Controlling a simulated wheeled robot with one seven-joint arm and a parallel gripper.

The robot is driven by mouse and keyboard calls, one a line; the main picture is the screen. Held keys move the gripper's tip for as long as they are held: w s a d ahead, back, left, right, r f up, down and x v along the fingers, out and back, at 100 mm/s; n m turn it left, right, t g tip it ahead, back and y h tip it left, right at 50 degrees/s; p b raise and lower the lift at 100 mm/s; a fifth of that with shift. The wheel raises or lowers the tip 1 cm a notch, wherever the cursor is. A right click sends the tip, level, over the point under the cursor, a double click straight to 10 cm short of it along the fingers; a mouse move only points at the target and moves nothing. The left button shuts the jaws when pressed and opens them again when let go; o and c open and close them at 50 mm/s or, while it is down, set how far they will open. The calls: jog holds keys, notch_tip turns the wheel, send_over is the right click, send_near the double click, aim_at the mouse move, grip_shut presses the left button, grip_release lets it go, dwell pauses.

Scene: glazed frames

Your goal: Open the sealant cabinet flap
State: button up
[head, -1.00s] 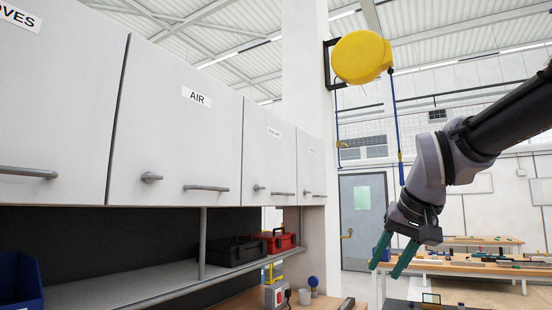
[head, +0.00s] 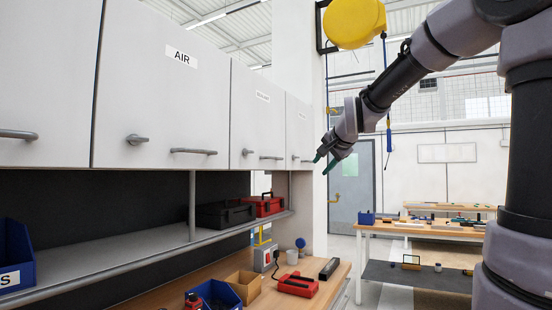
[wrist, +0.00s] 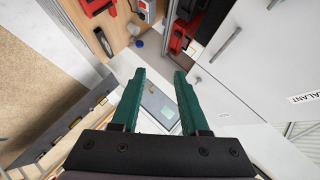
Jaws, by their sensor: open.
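The sealant cabinet flap (head: 258,125) is a closed pale grey panel to the right of the AIR flap. Its small label reads SEALANT in the wrist view (wrist: 308,97), cut by the picture edge. A horizontal bar handle (head: 271,157) and a round knob (head: 248,152) sit along its lower edge. In the wrist view a bar handle (wrist: 225,45) lies to the upper right of the fingers, apart from them. My gripper (head: 321,166) has green fingers, open and empty, by the right end of the cabinet row; its fingers also show in the wrist view (wrist: 160,72).
The AIR flap (head: 165,100) and a last flap (head: 299,130) flank it, both closed. Below, a shelf (head: 130,257) bears a black case (head: 225,214) and a red case (head: 262,206). Bins and a red box (head: 298,285) stand on the bench. Open room lies to the right.

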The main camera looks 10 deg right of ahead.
jog(key=w+a+r+m+t, duration=0.25)
jog(key=w+a, duration=0.25)
jog(key=w, duration=0.5)
jog(key=m+t+y, duration=0.1)
jog(key=t, duration=0.1)
send_near(276, 159)
jog(key=shift+g, duration=0.25)
jog(key=x, duration=1.1)
jog(key=shift+w+d+r, duration=0.25)
jog(key=shift+r, duration=0.15)
grip_shut()
